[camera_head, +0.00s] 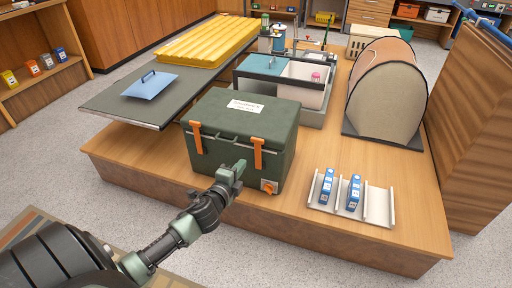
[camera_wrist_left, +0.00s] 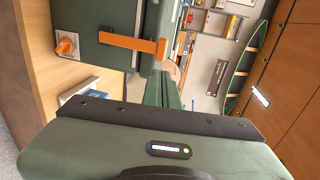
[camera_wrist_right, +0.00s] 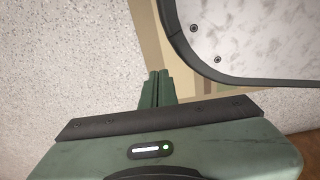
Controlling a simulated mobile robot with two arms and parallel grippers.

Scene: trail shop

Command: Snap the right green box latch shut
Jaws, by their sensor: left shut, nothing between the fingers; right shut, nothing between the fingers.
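The dark green box (camera_head: 225,150) stands lid down on the wooden platform. Two orange latches are on its front: the left latch (camera_head: 196,137) and the right latch (camera_head: 258,153). In the left wrist view an orange latch (camera_wrist_left: 133,43) crosses the box front near the lid seam. I cannot tell whether it is fully snapped. My left gripper (camera_head: 238,168) is shut and empty in front of the box, just left of the right latch's lower end. Its fingers also show in the left wrist view (camera_wrist_left: 165,88); contact is unclear. My right gripper (camera_wrist_right: 156,88) is shut and empty, above the floor.
A white rack (camera_head: 322,208) with two blue packets stands to the right. A blue pouch (camera_head: 150,84) lies on a grey board behind left. The platform (camera_head: 300,238) has bare room in front of the rack.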

